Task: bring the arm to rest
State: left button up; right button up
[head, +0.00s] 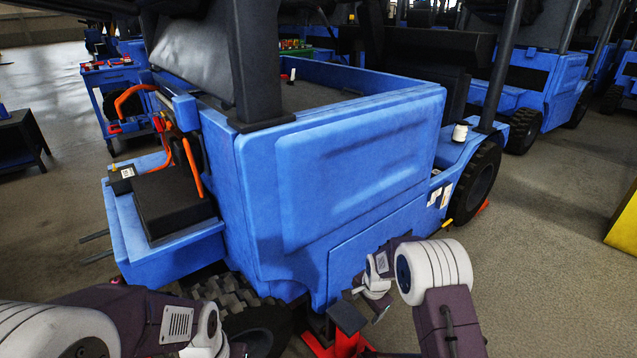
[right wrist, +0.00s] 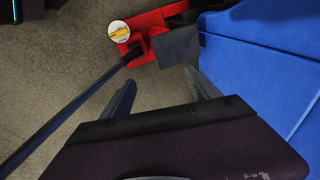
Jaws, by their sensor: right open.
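My right gripper (head: 368,300) is low beside the blue forklift (head: 350,170), close to its lower side panel. In the right wrist view the right gripper (right wrist: 160,90) shows its two fingers spread apart, with only floor between them. A red jack (head: 343,345) with a dark square pad stands on the floor at the forklift's lower edge. It also shows in the right wrist view (right wrist: 150,24), beyond the fingertips and apart from them. My left arm comes in at the bottom left; its gripper (head: 222,348) is mostly cut off, so its jaws cannot be judged.
The forklift's body fills the middle, with a rear wheel (head: 474,184) at right. In the right wrist view a dark bar (right wrist: 70,118) runs from the jack. A blue cart (head: 108,76) stands at back left, and a yellow object (head: 624,222) at far right.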

jog(key=s+d+r+n, duration=0.3)
jog(key=s+r, duration=0.8)
jog(key=r, duration=0.4)
jog(key=s+f+n+g, duration=0.25)
jog(key=s+n, duration=0.45)
jog(key=s, duration=0.8)
notch_tip(320, 180, up, 38)
jog(key=p, duration=3.8)
jog(key=shift+w+n+t+p, duration=0.3)
jog(key=shift+w+n+t, duration=0.1)
jog(key=shift+t, duration=0.05)
